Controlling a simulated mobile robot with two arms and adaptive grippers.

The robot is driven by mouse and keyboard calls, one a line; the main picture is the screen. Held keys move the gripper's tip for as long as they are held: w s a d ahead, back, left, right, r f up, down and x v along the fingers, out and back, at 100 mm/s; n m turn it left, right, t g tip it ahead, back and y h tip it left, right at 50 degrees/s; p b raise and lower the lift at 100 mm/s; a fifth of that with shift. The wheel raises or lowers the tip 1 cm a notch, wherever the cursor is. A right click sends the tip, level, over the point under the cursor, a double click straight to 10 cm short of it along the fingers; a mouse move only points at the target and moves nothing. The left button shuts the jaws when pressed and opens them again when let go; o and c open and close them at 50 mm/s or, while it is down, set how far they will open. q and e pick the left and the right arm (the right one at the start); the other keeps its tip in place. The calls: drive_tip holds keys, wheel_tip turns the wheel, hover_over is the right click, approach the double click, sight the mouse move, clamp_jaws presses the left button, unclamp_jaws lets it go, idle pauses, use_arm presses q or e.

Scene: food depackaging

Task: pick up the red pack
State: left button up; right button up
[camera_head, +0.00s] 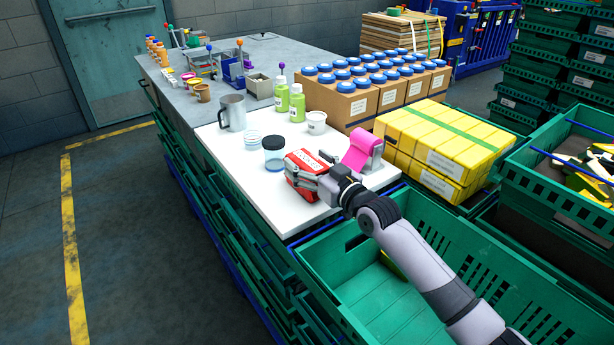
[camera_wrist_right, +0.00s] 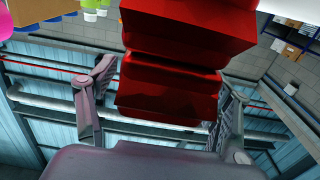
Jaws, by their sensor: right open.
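The red pack (camera_head: 307,163) stands on the white board near its front edge, with a white label on its top. My right gripper (camera_head: 312,182) is at the pack, its fingers near the pack's sides in the head view. In the right wrist view the red pack (camera_wrist_right: 172,85) lies between the two spread fingers of the right gripper (camera_wrist_right: 163,108). The left finger shows a gap to the pack; I cannot tell whether the right finger touches it. My left gripper is not in view.
Beside the pack are a lidded jar (camera_head: 274,153), a pink roll on a holder (camera_head: 362,150) and a white cup (camera_head: 316,122). Yellow packs (camera_head: 440,145) are stacked behind on the right. A green crate (camera_head: 360,285) stands in front below the board.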

drive_tip(key=shift+w+a, duration=0.25)
drive_tip(key=shift+w, duration=0.1)
drive_tip(key=shift+s, duration=0.1)
drive_tip(key=c, duration=1.3)
drive_tip(key=shift+r, duration=0.1)
drive_tip(key=shift+c, duration=0.5)
drive_tip(key=shift+r, duration=0.1)
